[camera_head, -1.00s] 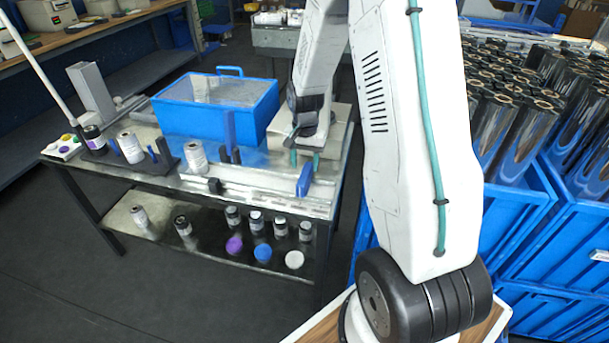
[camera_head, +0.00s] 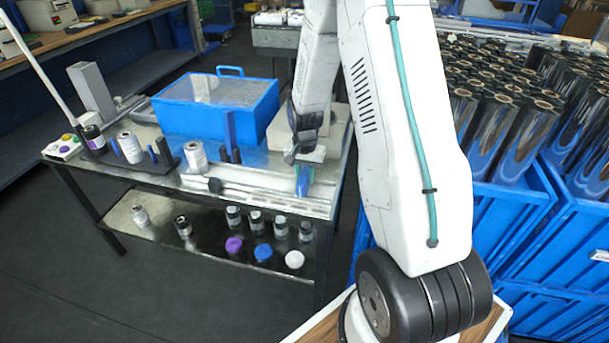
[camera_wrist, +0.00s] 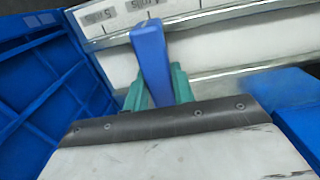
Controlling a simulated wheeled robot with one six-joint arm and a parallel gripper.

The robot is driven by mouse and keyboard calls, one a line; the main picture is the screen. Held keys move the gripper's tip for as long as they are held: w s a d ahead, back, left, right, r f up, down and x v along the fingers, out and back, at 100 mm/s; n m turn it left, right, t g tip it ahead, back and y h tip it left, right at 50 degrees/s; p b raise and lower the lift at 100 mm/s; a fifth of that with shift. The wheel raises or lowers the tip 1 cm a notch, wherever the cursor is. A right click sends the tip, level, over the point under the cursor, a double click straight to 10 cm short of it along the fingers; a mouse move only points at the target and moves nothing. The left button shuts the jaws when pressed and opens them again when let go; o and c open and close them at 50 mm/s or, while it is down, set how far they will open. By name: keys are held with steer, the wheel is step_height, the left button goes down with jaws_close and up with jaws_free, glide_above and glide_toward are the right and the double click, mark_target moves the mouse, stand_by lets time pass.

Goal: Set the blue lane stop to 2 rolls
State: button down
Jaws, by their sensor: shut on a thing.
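The blue lane stop (camera_head: 303,187) stands upright on the pale rail (camera_head: 260,196) at the right end of the table's front edge. In the wrist view the stop (camera_wrist: 151,58) rises between the green fingers (camera_wrist: 158,88) of my gripper (camera_head: 303,171). My gripper is shut on the stop from above. The stop's foot is hidden by the fingers.
A blue bin (camera_head: 170,118) stands behind the rail. A black rack with rolls (camera_head: 165,165), a standing roll (camera_head: 195,157) and dark blue posts (camera_head: 229,135) are to the left. A pale box-like part (camera_head: 338,120) is behind my gripper. Blue crates (camera_head: 520,215) stand to the right.

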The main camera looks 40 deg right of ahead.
steer(key=w+a, duration=0.2)
steer(key=w, duration=0.1)
steer(key=w+a, duration=0.3)
steer(key=w, duration=0.1)
steer(key=w+a, duration=0.3)
steer(key=shift+w+r, duration=0.1)
steer(key=shift+w, duration=0.1)
steer(key=c, duration=1.2)
jaws_free()
steer(key=shift+w+a, duration=0.1)
steer(key=shift+a, duration=0.15)
steer(key=shift+o, duration=0.2)
steer(key=shift+d, duration=0.15)
steer(key=shift+r, duration=0.3)
step_height(320, 180, up, 7)
